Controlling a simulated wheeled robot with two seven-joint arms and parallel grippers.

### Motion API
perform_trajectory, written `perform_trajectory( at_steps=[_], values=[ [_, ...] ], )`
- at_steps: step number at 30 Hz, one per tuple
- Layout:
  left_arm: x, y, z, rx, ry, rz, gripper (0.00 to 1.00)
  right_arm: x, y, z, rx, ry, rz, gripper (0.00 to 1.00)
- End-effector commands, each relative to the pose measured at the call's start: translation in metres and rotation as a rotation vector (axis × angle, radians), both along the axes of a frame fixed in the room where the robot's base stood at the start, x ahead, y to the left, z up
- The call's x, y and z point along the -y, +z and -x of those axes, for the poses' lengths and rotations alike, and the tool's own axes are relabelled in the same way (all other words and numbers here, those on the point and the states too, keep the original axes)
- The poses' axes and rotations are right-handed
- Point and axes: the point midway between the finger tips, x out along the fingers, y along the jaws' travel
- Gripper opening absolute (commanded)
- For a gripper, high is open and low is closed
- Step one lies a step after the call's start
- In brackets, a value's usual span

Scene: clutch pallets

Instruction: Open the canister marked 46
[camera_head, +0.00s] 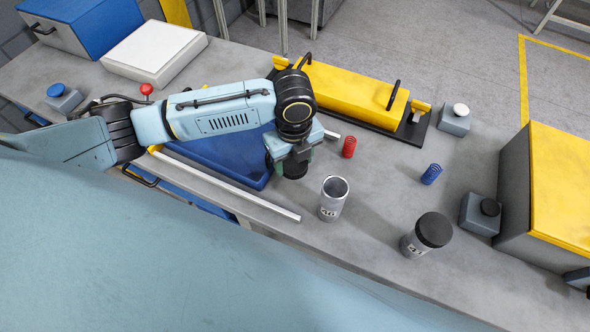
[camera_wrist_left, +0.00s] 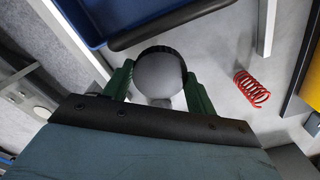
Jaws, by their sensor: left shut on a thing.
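An open grey metal canister (camera_head: 333,200) stands upright on the bench with no lid on it; its mark looks like 46 but is small. A second canister (camera_head: 412,246) with a black lid (camera_head: 434,230) stands to its right; its mark is hard to read. My left gripper (camera_head: 291,166) is over the bench, to the left of the open canister and apart from it. In the left wrist view its green fingers (camera_wrist_left: 160,85) are shut on a round, dark-rimmed lid (camera_wrist_left: 158,70) with a grey face. My right gripper is not in view.
A blue tray (camera_head: 215,160) lies under my left arm, with a metal bar (camera_head: 235,187) in front. A red spring (camera_head: 349,147), a blue spring (camera_head: 431,174) and button boxes (camera_head: 480,215) stand nearby. A yellow-topped box (camera_head: 562,185) is at right. A yellow block (camera_head: 345,90) is behind.

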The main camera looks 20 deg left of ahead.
Motion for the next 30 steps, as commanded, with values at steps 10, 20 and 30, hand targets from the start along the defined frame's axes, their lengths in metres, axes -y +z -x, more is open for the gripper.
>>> perform_trajectory(
  at_steps=[10,20,30],
  values=[
    [0.0,-0.038,0.001,-0.002,0.002,0.0,0.29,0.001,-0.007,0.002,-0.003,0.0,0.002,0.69],
    [0.0,-0.048,0.0,0.002,0.001,0.0,0.29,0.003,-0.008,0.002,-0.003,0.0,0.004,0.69],
    [0.0,-0.051,0.0,0.002,0.001,0.001,0.79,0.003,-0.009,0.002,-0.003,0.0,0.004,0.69]
  ],
)
